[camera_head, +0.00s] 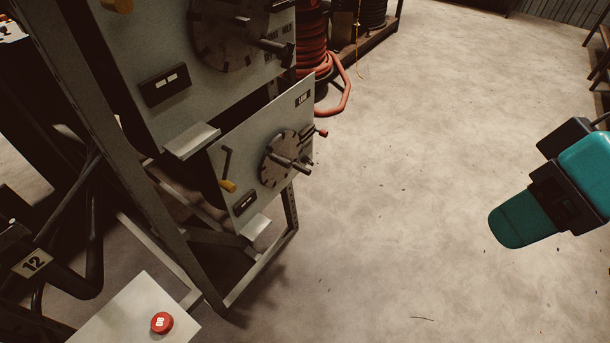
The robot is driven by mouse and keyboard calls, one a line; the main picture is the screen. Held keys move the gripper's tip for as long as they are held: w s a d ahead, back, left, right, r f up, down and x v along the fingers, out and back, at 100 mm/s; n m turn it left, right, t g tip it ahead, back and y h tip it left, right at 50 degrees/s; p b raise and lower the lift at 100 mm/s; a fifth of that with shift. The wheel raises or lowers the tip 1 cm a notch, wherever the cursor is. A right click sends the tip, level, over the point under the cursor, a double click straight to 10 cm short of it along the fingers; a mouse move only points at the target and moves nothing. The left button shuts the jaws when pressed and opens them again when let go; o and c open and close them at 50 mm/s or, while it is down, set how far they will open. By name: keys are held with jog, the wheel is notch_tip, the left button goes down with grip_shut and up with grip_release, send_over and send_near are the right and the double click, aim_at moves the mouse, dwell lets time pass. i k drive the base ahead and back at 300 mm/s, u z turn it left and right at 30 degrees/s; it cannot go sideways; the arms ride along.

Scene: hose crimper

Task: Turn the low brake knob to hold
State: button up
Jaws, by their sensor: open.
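The low panel (245,150) is a pale tilted plate on a metal frame, with a small dark label that seems to read LOW. It carries a round dark dial (276,170) with a black bar-shaped handle (291,163). A yellow-tipped lever (228,185) is on its left and a red-tipped lever (320,133) at its right edge. I cannot tell which of these is the brake knob, and no hold mark is legible. Teal and black links of my arm show at the right, well apart from the panel. My gripper's fingers are not in view.
A larger upper panel (135,45) with a similar dial (222,40) stands above. A red button (162,323) sits on a pale box at lower left. A red hose coil (312,50) stands behind. The concrete floor (400,200) between panel and arm is clear.

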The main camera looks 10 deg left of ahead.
aim_at(305, 159)
jog(key=z, duration=0.3)
jog(key=i, duration=1)
jog(key=u, duration=0.3)
